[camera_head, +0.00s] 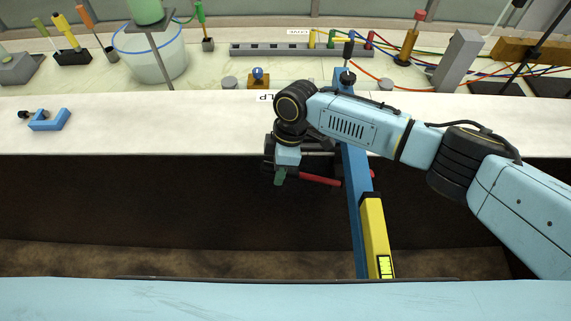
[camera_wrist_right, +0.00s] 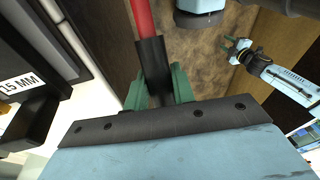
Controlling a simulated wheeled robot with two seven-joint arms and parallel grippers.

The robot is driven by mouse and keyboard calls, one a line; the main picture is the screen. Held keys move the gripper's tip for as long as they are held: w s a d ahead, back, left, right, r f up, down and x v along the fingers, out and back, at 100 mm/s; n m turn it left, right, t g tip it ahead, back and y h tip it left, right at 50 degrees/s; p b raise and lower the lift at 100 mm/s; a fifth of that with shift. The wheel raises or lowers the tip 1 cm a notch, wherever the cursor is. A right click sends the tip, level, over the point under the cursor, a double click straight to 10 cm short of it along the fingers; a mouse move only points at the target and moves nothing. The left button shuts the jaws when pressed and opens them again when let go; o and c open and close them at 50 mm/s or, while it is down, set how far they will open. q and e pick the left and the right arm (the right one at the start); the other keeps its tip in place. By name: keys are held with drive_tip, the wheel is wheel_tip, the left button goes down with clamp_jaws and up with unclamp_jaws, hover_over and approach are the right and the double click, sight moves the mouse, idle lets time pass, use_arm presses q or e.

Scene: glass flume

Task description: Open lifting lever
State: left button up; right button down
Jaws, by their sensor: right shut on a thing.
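The lifting lever (camera_head: 320,180) is a red rod low at the bench's front edge in the head view, beside the blue upright beam (camera_head: 353,185). In the right wrist view, the red lever (camera_wrist_right: 142,18) runs into a black sleeve (camera_wrist_right: 153,65). My right gripper (camera_head: 280,177) is at the lever's left end; its green fingers (camera_wrist_right: 158,92) are shut around the black sleeve. My arm hides part of the lever's mount. My left gripper (camera_wrist_right: 236,50) is small at the upper right of the wrist view, with its green fingers apart and empty.
A yellow level (camera_head: 374,235) is fixed along the blue beam. A blue clamp (camera_head: 48,120) lies at the bench's left. A clear bucket (camera_head: 150,62), a grey socket strip (camera_head: 290,49) and cables stand farther back. The space below the bench's front edge is dark and open.

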drive_tip(key=f+h+b, duration=0.1)
drive_tip(key=f, duration=0.1)
drive_tip(key=a+f+h+b, duration=0.1)
drive_tip(key=b, duration=0.1)
drive_tip(key=f+h+b, duration=0.1)
drive_tip(key=f, duration=0.1)
drive_tip(key=shift+a+f+h, duration=0.3)
drive_tip(key=c, duration=1.2)
unclamp_jaws()
drive_tip(key=shift+o, duration=0.2)
drive_tip(key=v, duration=1.3)
drive_tip(key=shift+r, duration=0.25)
drive_tip(key=shift+c, duration=0.4)
